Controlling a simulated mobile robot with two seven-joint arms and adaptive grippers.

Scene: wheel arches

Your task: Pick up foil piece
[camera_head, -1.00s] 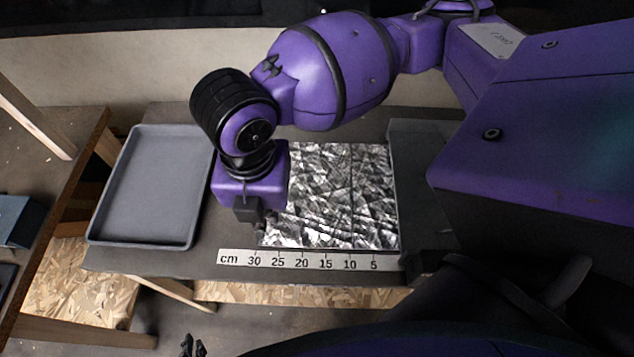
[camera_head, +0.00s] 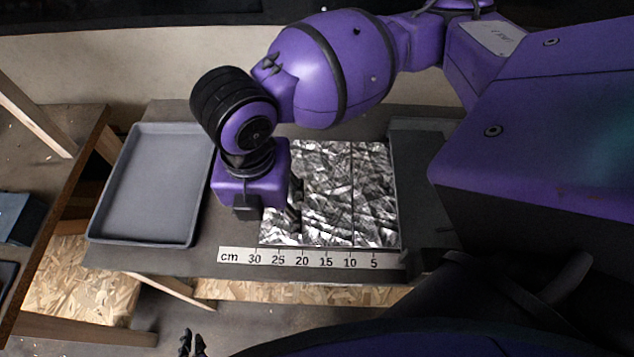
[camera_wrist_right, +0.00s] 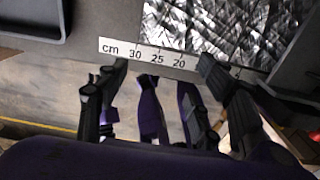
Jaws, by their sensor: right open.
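The crumpled silver foil (camera_head: 330,200) lies flat on the dark bench, with a thin straight line running down it right of its middle. In the right wrist view the foil (camera_wrist_right: 235,25) is at the top, beyond the ruler. My right gripper (camera_head: 294,200) is over the foil's left part, its fingers mostly hidden under the purple hand. In the right wrist view the right gripper's fingers (camera_wrist_right: 165,72) are spread apart with nothing held between them. My left gripper (camera_head: 193,343) shows only as small black tips at the bottom edge, away from the foil.
A white centimetre ruler (camera_head: 310,259) runs along the foil's front edge. A grey tray (camera_head: 150,190), empty, stands left of the foil. A dark grey block or panel (camera_head: 415,190) borders the foil on the right. A wooden-edged table (camera_head: 75,150) is at far left.

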